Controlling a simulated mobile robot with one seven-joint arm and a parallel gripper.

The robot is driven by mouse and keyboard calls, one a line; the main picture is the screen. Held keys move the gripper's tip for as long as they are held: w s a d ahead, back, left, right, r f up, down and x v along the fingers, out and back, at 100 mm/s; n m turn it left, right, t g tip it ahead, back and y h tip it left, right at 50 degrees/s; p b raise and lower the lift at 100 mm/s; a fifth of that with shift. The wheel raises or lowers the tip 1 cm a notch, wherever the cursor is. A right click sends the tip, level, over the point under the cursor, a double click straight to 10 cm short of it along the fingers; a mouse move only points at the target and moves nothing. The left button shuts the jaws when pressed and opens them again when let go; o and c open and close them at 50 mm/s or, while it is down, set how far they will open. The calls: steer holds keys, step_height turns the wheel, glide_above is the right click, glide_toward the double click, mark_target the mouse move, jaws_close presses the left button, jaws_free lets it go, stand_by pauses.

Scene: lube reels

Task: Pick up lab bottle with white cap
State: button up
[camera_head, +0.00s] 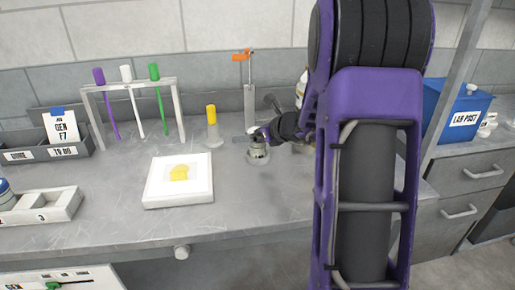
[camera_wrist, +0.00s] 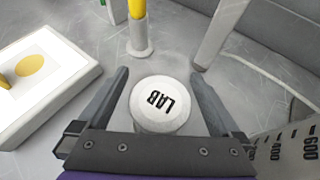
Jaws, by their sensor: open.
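The lab bottle shows from above in the wrist view, where its white cap (camera_wrist: 160,104) reads LAB. The cap is between the two fingers of my gripper (camera_wrist: 161,90), which are open with a gap on each side. In the head view the bottle (camera_head: 258,154) stands on the grey counter, a small clear body partly covered by my gripper (camera_head: 259,136), which comes in from the right. The lower part of the bottle is hidden in the wrist view by its cap.
A white tray with a yellow item (camera_head: 180,173) lies left of the bottle. A yellow-topped cylinder (camera_head: 212,125) and a grey post with an orange top (camera_head: 249,100) stand behind. A graduated container (camera_wrist: 290,145) is close on the right in the wrist view. Counter in front is clear.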

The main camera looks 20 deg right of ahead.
steer(key=shift+r, duration=0.1)
steer(key=c, duration=1.4)
